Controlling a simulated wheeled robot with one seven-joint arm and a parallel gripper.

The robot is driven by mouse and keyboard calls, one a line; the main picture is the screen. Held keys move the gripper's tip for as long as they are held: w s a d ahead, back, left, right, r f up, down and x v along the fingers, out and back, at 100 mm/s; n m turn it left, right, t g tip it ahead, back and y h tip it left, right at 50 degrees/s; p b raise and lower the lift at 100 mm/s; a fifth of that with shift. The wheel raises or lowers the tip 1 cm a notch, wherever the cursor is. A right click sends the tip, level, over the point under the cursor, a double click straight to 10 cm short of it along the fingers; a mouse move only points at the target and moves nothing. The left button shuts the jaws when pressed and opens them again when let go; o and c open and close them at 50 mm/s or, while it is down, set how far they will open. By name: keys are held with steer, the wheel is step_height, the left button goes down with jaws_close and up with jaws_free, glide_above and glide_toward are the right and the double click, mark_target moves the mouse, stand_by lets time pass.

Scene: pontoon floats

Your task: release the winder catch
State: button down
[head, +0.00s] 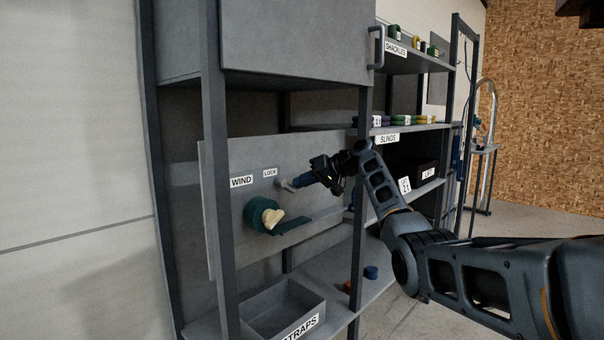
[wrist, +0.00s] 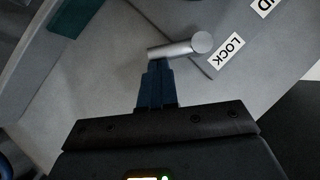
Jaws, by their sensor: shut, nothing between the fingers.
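The winder catch is a small silver lever (wrist: 180,48) beside the LOCK label (wrist: 229,52) on a grey panel (head: 225,210). My gripper (wrist: 158,66) is shut with nothing between its fingers. In the wrist view its blue fingertips are at the lever's bar, and I cannot tell if they touch it. In the head view my gripper (head: 297,182) is at the right of the lever (head: 286,185). The green winder (head: 262,214), with a cream strap roll and a green arm, is below the WIND label (head: 241,182).
An open grey bin (head: 285,290) labelled STRAPS sits on the shelf below the panel. A rack post (head: 366,110) stands close behind my gripper. Shelves labelled SHACKLES and SLINGS (head: 387,139) are to the right.

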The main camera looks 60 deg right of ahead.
steer(key=shift+w+a+f+m+t+y+b, duration=0.1)
steer(key=shift+a+f+m+t+y+b, duration=0.1)
steer(key=shift+f+m+t+y, duration=0.4)
steer(key=shift+a+f+m+t+y+b, duration=0.1)
steer(key=shift+f+m+t+y+b, duration=0.15)
steer(key=shift+f+m+y, duration=0.55)
steer(key=shift+r, duration=0.2)
